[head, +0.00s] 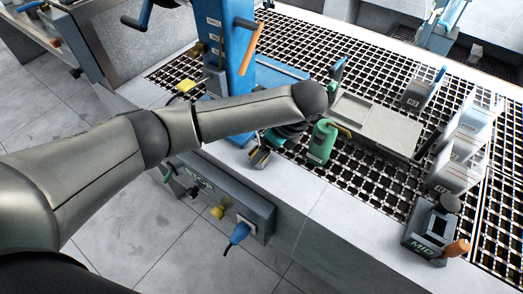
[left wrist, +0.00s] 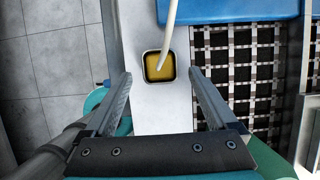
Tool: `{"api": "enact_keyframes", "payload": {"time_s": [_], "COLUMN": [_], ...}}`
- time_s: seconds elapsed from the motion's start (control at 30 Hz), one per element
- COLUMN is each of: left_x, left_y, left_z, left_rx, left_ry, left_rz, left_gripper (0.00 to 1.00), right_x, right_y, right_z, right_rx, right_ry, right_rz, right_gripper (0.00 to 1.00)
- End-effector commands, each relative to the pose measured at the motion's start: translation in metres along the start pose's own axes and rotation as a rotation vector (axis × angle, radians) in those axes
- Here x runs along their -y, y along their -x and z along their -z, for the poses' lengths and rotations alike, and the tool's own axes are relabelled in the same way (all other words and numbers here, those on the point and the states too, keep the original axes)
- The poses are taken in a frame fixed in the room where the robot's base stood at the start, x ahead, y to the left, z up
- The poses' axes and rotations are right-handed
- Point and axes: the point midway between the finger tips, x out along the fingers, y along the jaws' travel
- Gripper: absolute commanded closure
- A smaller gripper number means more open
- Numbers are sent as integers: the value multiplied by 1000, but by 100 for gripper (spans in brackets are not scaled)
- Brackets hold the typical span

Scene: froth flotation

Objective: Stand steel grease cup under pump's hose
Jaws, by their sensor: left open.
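A small square dark-rimmed cup with a yellow inside (left wrist: 153,73), which I take as the grease cup, stands on the pale ledge (left wrist: 148,117) in the left wrist view. A thin cream hose (left wrist: 170,25) comes down from the top, and its end overlaps the cup's opening. My left gripper (left wrist: 160,76) is open, with one finger on each side of the cup and gaps to both. In the head view the cup (head: 260,158) sits at the ledge edge, just beyond my left arm, which partly hides the gripper and the hose. My right gripper is not in view.
The blue pump column (head: 226,40) stands behind my arm. A green bottle (head: 321,143) is right of the cup. Black grating (head: 350,185) covers the bench, with grey labelled blocks (head: 455,165) and a MID holder (head: 430,232) at right. A control box (head: 225,195) hangs below the ledge.

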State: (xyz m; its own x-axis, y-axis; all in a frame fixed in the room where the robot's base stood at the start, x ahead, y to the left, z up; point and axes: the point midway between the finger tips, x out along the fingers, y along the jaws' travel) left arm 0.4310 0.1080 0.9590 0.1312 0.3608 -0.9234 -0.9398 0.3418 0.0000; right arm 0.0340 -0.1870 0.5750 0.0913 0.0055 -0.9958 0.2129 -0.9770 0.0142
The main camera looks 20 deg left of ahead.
Motion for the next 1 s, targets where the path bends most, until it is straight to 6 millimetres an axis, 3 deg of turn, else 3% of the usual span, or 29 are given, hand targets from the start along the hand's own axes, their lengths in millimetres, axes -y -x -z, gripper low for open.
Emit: {"api": "enact_keyframes", "payload": {"time_s": [0.03,0.2,0.4,1.0], "left_x": [1,1,1,0], "left_y": [15,51,77,82], "left_z": [0,0,0,0], "left_rx": [-2,-2,-1,0], "left_ry": [-2,-1,0,0], "left_rz": [5,5,2,0], "left_gripper": [9,9,9,9], "right_x": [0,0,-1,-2], "right_y": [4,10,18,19], "right_z": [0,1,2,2], "right_rx": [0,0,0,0], "right_ry": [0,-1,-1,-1], "right_rz": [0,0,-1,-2], "right_gripper": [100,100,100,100]}}
